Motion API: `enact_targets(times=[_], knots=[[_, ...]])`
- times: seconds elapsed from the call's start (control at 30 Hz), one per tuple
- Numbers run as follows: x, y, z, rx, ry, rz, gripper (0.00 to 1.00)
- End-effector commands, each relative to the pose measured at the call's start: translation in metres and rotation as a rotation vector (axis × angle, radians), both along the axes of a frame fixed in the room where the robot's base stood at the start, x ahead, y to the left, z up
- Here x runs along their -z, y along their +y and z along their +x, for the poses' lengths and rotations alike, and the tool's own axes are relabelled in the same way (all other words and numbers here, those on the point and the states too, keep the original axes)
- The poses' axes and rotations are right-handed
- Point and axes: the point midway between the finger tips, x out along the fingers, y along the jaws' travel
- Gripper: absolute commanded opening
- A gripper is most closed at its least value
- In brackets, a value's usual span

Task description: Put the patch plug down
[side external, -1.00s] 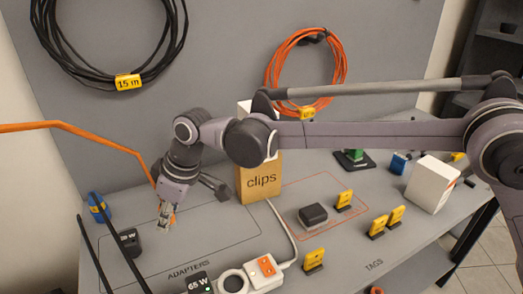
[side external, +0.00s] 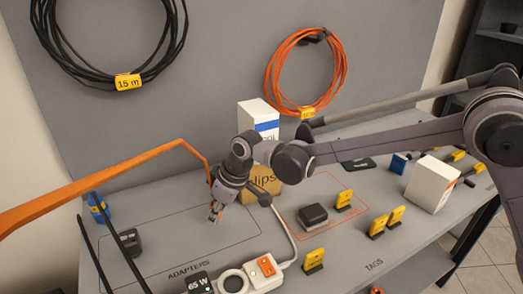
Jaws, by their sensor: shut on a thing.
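My gripper (side external: 215,214) points down over the outlined ADAPTERS area of the grey bench, left of the clips box. It is shut on the patch plug, which is small and mostly hidden between the fingers. An orange cable (side external: 110,171) runs from the left edge of the side view, bends, and drops to my gripper. I cannot tell whether the plug touches the bench.
The cardboard clips box (side external: 265,181) stands just right of my gripper. A black adapter (side external: 130,242) sits to the left, and a power strip (side external: 252,276) in front. A dark block (side external: 313,216) and yellow tags (side external: 377,227) lie to the right. Bare bench lies between adapter and gripper.

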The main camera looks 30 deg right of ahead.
Motion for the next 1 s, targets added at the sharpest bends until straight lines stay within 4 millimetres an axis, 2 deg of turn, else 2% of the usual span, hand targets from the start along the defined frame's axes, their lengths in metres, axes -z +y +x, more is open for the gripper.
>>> enact_targets(times=[0.1,0.2,0.63,0.67,0.7,0.73,1.0], knots=[[0.017,0.0,0.0,0.0,0.0,0.0,0.0],[0.027,0.0,0.0,0.0,0.0,0.0,0.0],[0.032,0.0,0.0,0.0,0.0,0.0,0.0],[0.032,0.0,0.0,0.0,0.0,0.0,0.29],[0.032,0.0,0.0,0.0,0.0,0.0,0.4],[0.032,0.0,0.0,0.0,0.0,0.0,0.46],[0.032,0.0,0.0,0.0,0.0,0.0,0.46]])
